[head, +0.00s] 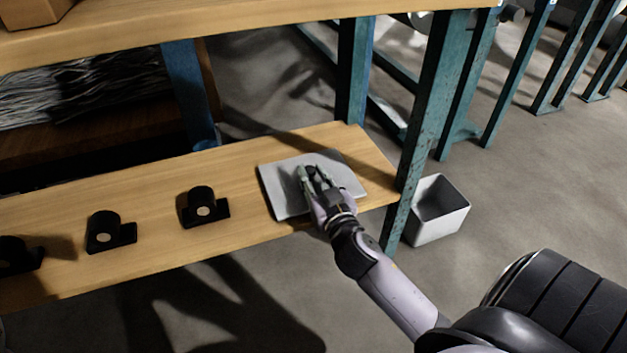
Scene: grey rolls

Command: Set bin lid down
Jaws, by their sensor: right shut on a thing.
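The bin lid (287,197) is a flat, light grey panel at the right end of the lower wooden shelf (253,148). It looks flat on or just above the boards; I cannot tell which. My right gripper (307,175) is over the middle of the lid and shut on it, and its fingers hide the part they grip. The grey bin (445,222) stands open on the floor, right of the shelf's blue-green post. My left gripper is not in view.
Several black holders with round ends, one here (203,207), stand along the shelf to the left of the lid. A blue-green post (428,110) rises between lid and bin.

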